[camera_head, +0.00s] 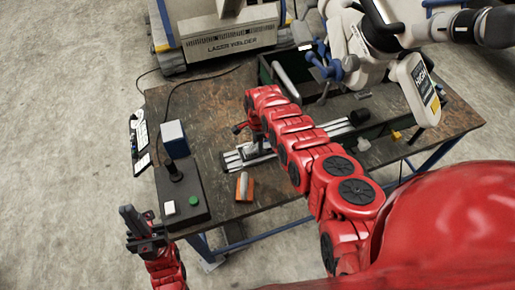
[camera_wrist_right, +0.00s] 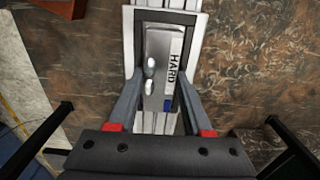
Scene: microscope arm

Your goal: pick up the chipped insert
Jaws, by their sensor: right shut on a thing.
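In the right wrist view a grey metal insert (camera_wrist_right: 160,65) with a "HARD" label and two pale rounded spots lies between the fingers of my right gripper (camera_wrist_right: 160,75). Those fingers are shut on its sides, above or at a pale slotted rail (camera_wrist_right: 150,122). I cannot tell whether it touches the rail, and no chip is clear. In the head view my right gripper (camera_head: 250,133) is at the rail fixture (camera_head: 232,161), with the insert too small to make out. My left gripper (camera_head: 140,228) is off the table's front left, its finger gap unclear.
A control box (camera_head: 182,192) with a green button stands at the table's left. An orange block (camera_head: 244,187) with a grey piece lies near the front edge. A white microscope arm (camera_head: 372,60) hangs over the back right. The laser welder (camera_head: 230,38) stands behind.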

